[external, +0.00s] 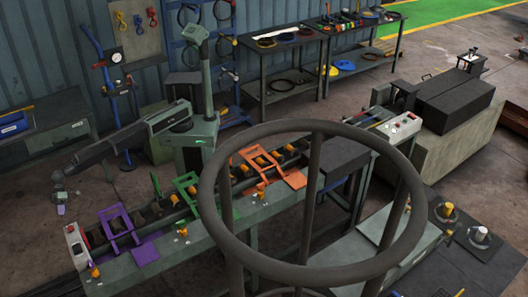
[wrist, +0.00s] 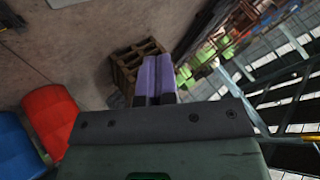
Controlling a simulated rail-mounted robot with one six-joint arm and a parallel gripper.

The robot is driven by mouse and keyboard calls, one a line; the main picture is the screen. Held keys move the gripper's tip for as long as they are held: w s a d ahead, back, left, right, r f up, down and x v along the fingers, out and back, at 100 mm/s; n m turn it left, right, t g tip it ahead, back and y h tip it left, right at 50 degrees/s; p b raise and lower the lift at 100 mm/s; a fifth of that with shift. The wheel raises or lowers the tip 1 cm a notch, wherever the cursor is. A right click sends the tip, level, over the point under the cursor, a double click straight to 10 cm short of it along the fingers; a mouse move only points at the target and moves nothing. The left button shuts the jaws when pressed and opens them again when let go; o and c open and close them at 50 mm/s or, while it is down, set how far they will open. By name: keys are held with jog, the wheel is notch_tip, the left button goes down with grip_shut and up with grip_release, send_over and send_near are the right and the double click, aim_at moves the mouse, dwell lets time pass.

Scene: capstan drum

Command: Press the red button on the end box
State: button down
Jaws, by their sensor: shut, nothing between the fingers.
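A pale box with a red face (external: 75,243) stands at the left end of the long green bench. A second pale box with several small buttons, some red, (external: 404,127) sits at the right end of the rail line. Which one is the end box I cannot tell. My gripper (external: 61,209) hangs at the end of my outstretched arm, left of the bench and above and behind the left box in the picture, apart from it. In the wrist view my gripper's purple fingers (wrist: 157,59) are together with nothing between them. Neither box is clear there.
Purple (external: 117,222), green (external: 187,187) and orange (external: 262,158) frames stand along the bench. A large dark ring (external: 213,220) blocks part of the external view. In the wrist view, a wooden crate (wrist: 124,67) is beyond the fingers and red (wrist: 52,115) and blue (wrist: 14,145) objects are left.

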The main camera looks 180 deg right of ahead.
aim_at(69, 227)
jog(key=shift+f, duration=0.1)
notch_tip(69, 227, down, 9)
jog(key=b, duration=0.8)
jog(key=shift+b, duration=0.4)
dwell(1.1)
jog(key=shift+f+b, duration=0.3)
jog(key=shift+b, duration=0.15)
jog(key=shift+f+b, duration=0.45)
jog(key=shift+b, duration=0.05)
dwell(0.5)
dwell(0.3)
jog(key=shift+r+p, duration=0.95)
